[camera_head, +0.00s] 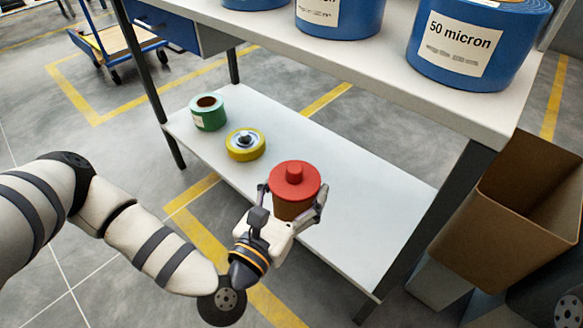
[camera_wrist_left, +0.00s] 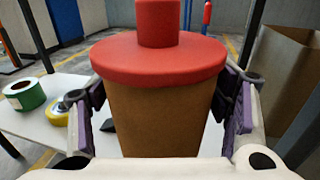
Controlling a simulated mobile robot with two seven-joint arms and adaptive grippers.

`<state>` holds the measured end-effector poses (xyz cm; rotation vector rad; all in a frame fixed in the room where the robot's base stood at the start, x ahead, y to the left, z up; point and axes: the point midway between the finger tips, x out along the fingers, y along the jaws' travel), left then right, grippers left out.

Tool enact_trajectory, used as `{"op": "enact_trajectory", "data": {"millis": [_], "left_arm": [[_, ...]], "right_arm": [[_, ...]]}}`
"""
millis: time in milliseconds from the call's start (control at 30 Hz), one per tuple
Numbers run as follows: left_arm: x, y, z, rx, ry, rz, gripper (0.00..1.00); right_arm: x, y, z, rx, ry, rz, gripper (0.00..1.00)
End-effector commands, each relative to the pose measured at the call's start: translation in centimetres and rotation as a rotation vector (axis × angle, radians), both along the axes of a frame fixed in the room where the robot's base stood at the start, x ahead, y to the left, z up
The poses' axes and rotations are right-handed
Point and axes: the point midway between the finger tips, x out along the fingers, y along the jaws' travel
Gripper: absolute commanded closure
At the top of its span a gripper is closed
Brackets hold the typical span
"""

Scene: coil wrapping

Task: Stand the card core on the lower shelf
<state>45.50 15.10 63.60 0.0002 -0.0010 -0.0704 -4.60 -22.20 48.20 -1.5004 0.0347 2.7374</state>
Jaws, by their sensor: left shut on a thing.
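The card core (camera_head: 292,207) is a brown cardboard cylinder with a red flanged plug (camera_head: 294,179) on its top end. It also fills the middle of the left wrist view (camera_wrist_left: 158,115), upright. My left gripper (camera_head: 291,205) is shut on the core, with its purple-padded fingers on either side. The core is over the front part of the lower shelf (camera_head: 345,218), a white board under the workbench. Its bottom end is hidden by the gripper, so I cannot tell whether it touches the shelf. My right gripper is not in view.
On the lower shelf's left part stand a green roll (camera_head: 208,112) and a yellow wheel-like roll (camera_head: 245,145). The shelf right of the core is clear. The bench top (camera_head: 370,60) with blue film rolls (camera_head: 478,45) overhangs the shelf. An open cardboard box (camera_head: 525,205) stands at right.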

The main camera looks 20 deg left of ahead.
Motion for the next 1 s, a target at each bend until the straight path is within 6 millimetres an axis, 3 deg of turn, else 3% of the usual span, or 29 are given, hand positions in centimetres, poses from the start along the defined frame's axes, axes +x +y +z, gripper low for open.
{"op": "enact_trajectory", "data": {"millis": [33, 200, 400, 533, 767, 1000], "left_arm": [[1.1, -0.2, -3.3, 0.002, 0.007, -0.008, 0.58], [5.8, -0.9, -8.7, 0.002, 0.011, -0.033, 0.58], [10.5, -1.1, -12.9, 0.002, 0.008, -0.046, 0.58], [11.9, -1.0, -13.4, 0.000, 0.003, -0.046, 0.58], [12.3, -1.4, -13.1, -0.001, -0.001, -0.048, 0.58], [13.4, -5.4, -15.3, -0.001, 0.001, -0.050, 0.58]], "right_arm": [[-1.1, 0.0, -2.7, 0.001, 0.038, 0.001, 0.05], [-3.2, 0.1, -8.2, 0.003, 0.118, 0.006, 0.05], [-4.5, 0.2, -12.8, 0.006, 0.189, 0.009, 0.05], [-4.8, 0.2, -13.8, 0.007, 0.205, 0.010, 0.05], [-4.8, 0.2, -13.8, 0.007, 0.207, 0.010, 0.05], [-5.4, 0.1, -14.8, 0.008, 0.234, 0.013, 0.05]]}}
